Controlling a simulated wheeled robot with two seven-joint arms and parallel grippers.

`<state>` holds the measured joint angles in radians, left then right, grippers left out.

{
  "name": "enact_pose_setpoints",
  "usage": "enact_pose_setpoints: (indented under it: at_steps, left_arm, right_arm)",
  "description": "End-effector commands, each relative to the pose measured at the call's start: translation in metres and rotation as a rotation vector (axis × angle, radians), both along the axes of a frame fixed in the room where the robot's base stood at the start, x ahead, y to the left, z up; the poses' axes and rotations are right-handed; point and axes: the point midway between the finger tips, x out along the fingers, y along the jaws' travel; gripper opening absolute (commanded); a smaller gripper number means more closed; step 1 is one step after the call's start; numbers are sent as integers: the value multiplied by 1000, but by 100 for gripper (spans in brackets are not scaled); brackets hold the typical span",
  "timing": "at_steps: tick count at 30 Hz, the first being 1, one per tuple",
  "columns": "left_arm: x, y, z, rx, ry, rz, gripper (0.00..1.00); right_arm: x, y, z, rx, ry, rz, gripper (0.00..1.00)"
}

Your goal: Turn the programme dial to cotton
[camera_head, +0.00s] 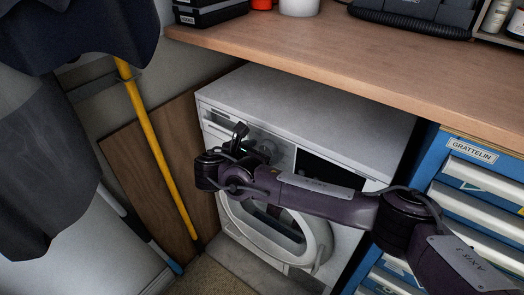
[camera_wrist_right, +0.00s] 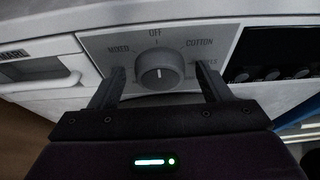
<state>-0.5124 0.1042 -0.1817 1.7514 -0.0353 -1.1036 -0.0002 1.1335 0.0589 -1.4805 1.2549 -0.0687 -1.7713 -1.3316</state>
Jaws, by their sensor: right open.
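The programme dial (camera_wrist_right: 160,74) is a round grey knob on the panel of the white washing machine (camera_head: 330,108). In the right wrist view its small white mark points up towards OFF. COTTON is printed to its upper right and MIXED to its upper left. Another label at the right is partly hidden by a finger. My right gripper (camera_head: 243,142) is at the machine's front panel. In the wrist view its open fingers (camera_wrist_right: 162,82) stand on either side of the dial, with gaps visible on both sides. My left gripper is out of view.
A wooden worktop (camera_head: 330,55) runs above the machine. A blue drawer cabinet (camera_head: 433,160) stands at the right. A yellow pole (camera_head: 158,150) and a wooden board (camera_head: 135,165) lean at the left, near dark hanging clothes (camera_head: 40,150). The round machine door (camera_head: 262,235) is below my right arm.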

Motion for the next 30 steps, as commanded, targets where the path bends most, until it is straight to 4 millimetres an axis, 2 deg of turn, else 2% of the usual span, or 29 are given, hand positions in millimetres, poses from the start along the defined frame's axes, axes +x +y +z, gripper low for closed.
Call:
enact_pose_setpoints:
  at_steps: [5,15,23,30]
  left_arm:
    - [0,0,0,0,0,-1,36]
    - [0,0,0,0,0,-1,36]
    - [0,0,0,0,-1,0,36]
    - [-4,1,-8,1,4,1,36]
  right_arm:
    - [0,0,0,0,0,0,71]
    - [0,0,0,1,0,0,28]
    - [0,0,0,20,-15,-1,28]
    - [-2,-2,0,113,-83,0,28]
